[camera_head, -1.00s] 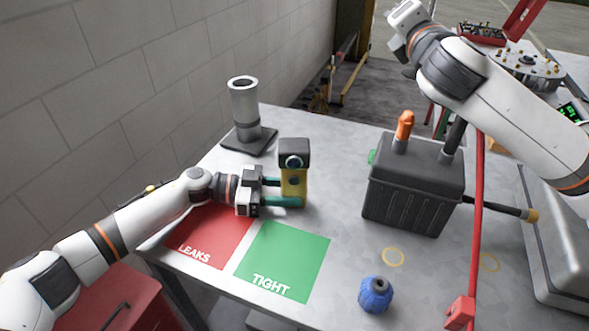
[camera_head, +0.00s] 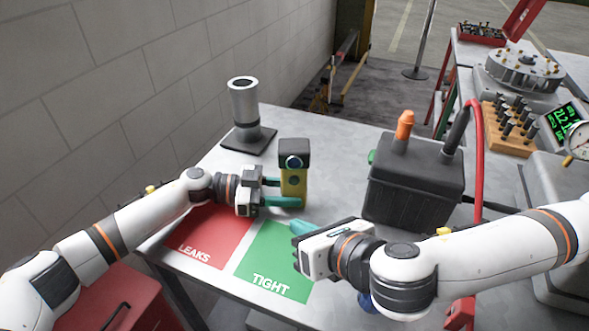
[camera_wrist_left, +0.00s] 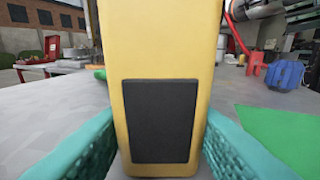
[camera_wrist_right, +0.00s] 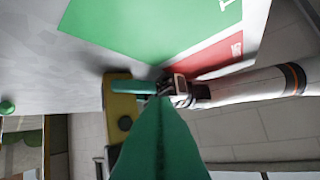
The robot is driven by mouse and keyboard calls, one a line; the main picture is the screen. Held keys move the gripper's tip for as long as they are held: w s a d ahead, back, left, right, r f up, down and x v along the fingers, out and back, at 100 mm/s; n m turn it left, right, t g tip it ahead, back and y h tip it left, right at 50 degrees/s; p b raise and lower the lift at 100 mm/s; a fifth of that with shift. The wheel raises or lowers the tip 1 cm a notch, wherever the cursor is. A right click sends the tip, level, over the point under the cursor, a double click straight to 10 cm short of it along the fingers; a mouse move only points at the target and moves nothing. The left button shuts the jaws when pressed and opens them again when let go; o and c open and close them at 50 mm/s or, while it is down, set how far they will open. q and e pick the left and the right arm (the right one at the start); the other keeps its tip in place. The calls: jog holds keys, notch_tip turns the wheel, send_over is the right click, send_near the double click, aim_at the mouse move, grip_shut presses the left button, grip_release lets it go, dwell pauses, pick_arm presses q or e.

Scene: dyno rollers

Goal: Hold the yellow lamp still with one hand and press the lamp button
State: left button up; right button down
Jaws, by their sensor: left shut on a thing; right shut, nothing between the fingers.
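The yellow lamp (camera_head: 299,190) stands upright on the grey table, with a black head and a round lens facing the camera. A small dark round spot, perhaps the lamp button (camera_head: 293,181), shows on its yellow body below the head. My left gripper (camera_head: 284,194) is shut on the lamp's body from the left. In the left wrist view the lamp (camera_wrist_left: 208,60), with a black panel, fills the space between the teal fingers. My right gripper (camera_head: 301,228) is shut and empty over the green mat, in front of the lamp and apart from it. The right wrist view also shows the lamp (camera_wrist_right: 118,105).
The red LEAKS mat (camera_head: 205,240) and green TIGHT mat (camera_head: 262,262) lie in front. A grey cylinder on a base (camera_head: 245,110) stands behind the lamp. A black battery-like box (camera_head: 415,190) stands right. A blue object (camera_wrist_left: 287,76) is mostly hidden by my right arm in the head view.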

jog(key=shift+s+a+f, duration=0.1)
jog(key=shift+s, duration=0.05)
send_near(287, 185)
jog(key=shift+s+x, duration=0.2)
jog(key=shift+x, duration=2.1)
jog(key=shift+w+a+f, duration=0.1)
jog(key=shift+a, duration=0.05)
jog(key=shift+w, duration=0.3)
dwell(0.4)
jog(key=shift+s, duration=0.5)
